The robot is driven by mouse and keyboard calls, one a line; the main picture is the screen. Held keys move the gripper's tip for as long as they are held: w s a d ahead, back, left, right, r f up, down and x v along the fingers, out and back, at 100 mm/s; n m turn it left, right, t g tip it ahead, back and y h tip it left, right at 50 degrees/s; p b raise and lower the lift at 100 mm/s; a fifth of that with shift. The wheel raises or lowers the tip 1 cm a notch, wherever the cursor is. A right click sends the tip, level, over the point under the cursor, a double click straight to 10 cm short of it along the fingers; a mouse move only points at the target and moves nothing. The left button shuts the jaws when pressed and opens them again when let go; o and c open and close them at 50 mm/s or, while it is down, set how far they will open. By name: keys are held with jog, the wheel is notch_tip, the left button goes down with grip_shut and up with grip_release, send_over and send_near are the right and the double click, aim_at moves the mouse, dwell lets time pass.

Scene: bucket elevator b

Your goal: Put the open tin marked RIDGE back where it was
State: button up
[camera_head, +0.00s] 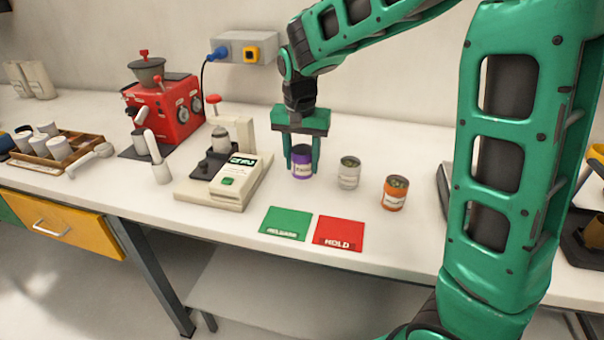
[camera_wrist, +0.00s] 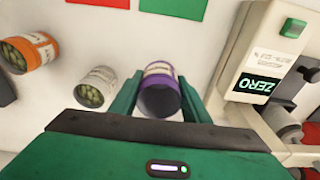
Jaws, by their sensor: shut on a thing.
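My gripper (camera_head: 302,150) points straight down over the counter and is shut on a purple tin (camera_head: 301,166) with a pale label. In the wrist view the purple tin (camera_wrist: 159,75) sits between the two fingers, its open mouth facing the camera and its inside dark. I cannot tell whether it touches the counter. A white tin (camera_head: 349,172) and an orange tin (camera_head: 395,192) stand upright to its right, both open with green contents. The label words are too small to read, so I cannot tell which tin is RIDGE.
A green RELEASE mat (camera_head: 285,222) and a red HOLD mat (camera_head: 338,232) lie bare at the counter's front. A scale (camera_head: 234,182) reading ZERO stands left of the purple tin. A red grinder (camera_head: 166,110) and a wooden tray (camera_head: 55,152) with cups are farther left.

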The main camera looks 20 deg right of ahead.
aim_at(303, 173)
jog(key=shift+w+d+f, duration=0.25)
jog(key=shift+f, duration=2)
jog(key=shift+f, duration=0.1)
jog(key=o, duration=1.5)
notch_tip(303, 173, up, 12)
jog(key=s, duration=0.1)
jog(key=shift+s+a, duration=0.15)
jog(key=shift+a, duration=0.25)
